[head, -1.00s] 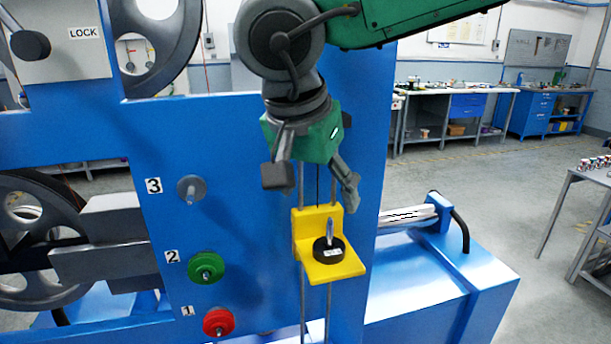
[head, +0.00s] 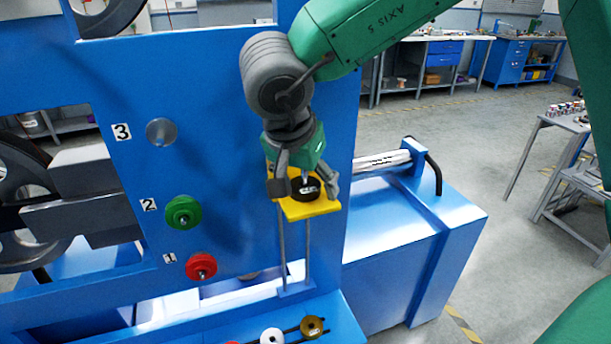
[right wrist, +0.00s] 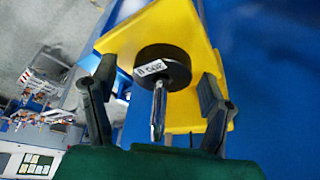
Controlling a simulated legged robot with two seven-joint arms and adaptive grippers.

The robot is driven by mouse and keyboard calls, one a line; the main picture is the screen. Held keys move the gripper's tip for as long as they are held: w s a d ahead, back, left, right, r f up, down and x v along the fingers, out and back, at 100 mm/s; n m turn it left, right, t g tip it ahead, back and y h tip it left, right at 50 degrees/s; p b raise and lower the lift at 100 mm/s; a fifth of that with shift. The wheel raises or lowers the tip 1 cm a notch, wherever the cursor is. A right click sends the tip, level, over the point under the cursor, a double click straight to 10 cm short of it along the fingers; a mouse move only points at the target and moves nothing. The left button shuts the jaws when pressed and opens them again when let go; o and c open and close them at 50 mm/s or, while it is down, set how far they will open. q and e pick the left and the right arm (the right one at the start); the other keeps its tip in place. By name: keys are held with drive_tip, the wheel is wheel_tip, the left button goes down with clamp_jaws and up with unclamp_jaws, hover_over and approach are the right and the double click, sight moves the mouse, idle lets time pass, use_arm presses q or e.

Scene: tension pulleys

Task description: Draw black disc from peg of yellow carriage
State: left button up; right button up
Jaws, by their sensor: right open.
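The yellow carriage (head: 313,209) sits on vertical rods on the front of the blue frame. The black disc (head: 304,188) lies on its ledge, around the upright metal peg. My right gripper (head: 304,190) is above the carriage with its fingers open on either side of the disc. In the right wrist view the black disc (right wrist: 165,66) with its white label and the peg (right wrist: 158,112) show between the open fingers (right wrist: 158,98), which do not visibly grip the disc. The yellow carriage (right wrist: 196,112) lies behind them. My left gripper is not in view.
On the blue panel (head: 225,140) left of the carriage are a grey peg (head: 161,132) at 3, a green disc (head: 183,212) at 2 and a red disc (head: 201,266) at 1. Below lie a white disc (head: 272,337) and a brass disc (head: 312,327).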

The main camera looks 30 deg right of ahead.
drive_tip(key=shift+a, duration=0.25)
drive_tip(key=shift+a+r, duration=0.1)
drive_tip(key=shift+a, duration=0.05)
drive_tip(key=c, duration=0.3)
drive_tip(key=shift+a, duration=0.1)
drive_tip(key=c, duration=1.2)
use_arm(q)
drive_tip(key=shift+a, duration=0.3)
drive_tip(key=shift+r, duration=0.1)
use_arm(e)
drive_tip(key=shift+d+r, duration=0.15)
drive_tip(key=shift+d, duration=0.1)
use_arm(q)
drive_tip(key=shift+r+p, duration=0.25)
drive_tip(key=shift+p, duration=0.15)
use_arm(e)
drive_tip(key=shift+a+r, duration=0.1)
drive_tip(key=shift+r, duration=0.1)
